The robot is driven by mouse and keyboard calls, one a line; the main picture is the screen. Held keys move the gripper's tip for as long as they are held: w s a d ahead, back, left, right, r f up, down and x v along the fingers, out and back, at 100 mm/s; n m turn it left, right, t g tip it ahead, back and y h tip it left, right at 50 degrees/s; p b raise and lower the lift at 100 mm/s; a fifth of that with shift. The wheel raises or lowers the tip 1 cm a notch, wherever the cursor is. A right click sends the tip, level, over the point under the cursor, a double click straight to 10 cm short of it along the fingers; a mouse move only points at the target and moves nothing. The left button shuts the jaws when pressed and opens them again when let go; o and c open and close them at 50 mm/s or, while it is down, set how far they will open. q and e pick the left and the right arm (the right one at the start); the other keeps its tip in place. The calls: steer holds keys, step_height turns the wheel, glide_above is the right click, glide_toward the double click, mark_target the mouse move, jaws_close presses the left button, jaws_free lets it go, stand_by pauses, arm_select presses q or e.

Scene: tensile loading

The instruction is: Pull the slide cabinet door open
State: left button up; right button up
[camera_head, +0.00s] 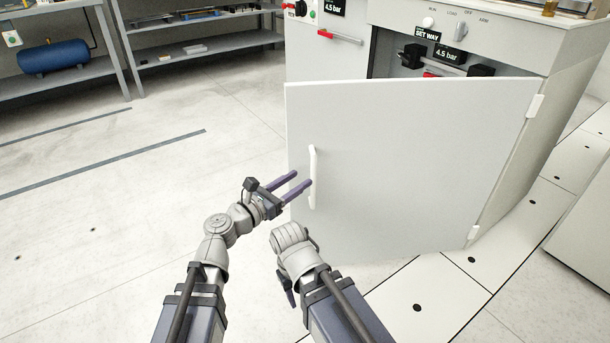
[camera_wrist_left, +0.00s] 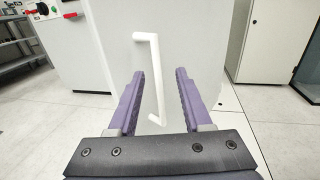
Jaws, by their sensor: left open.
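The white cabinet door (camera_head: 420,150) stands partly swung out from the cabinet, hinged on its right side; its flat face also shows in the left wrist view (camera_wrist_left: 190,35). Its white bar handle (camera_head: 313,165) is upright near the door's left edge. My left gripper (camera_head: 303,178) is open at the handle, with purple fingers reaching toward the door. In the left wrist view the handle (camera_wrist_left: 157,75) shows between the two spread fingers; I see no grip on it. My right gripper (camera_head: 287,290) is low beside the left arm, mostly hidden behind its own wrist.
The cabinet (camera_head: 500,45) behind the door has knobs and a dark recess with black fittings. A grey shelf rack (camera_head: 60,72) with a blue tank (camera_head: 52,56) stands at the back left. The floor left of the door is clear. Another grey unit (camera_head: 585,205) stands at right.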

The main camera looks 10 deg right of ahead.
mark_target(288, 146)
arm_select(q)
steer(key=shift+s+a, duration=0.25)
steer(key=shift+c, duration=0.4)
steer(key=w+a+r+m+p, duration=0.1)
steer(key=w+m, duration=0.1)
steer(key=m, duration=0.1)
steer(key=w+a+r+m+g+h+p, duration=0.1)
steer(key=w+r+m+p, duration=0.1)
steer(key=w+m, duration=0.1)
steer(key=w+a+r+m+g+p, duration=0.1)
steer(key=w+m, duration=0.1)
steer(key=m, duration=0.1)
steer(key=shift+w+a+r+h+p, duration=0.25)
steer(key=shift+a+r+h+p, duration=0.05)
steer(key=shift+a+r+p, duration=0.1)
jaws_close()
steer(key=w+a+r+m+g+h+p, duration=0.1)
steer(key=w+a+r+m+g+p, duration=0.2)
steer(key=a+m, duration=0.5)
steer(key=shift+w+a+r+m+g+h+p, duration=0.25)
steer(key=shift+w+r+m+p, duration=0.75)
steer(key=shift+m, duration=1.6)
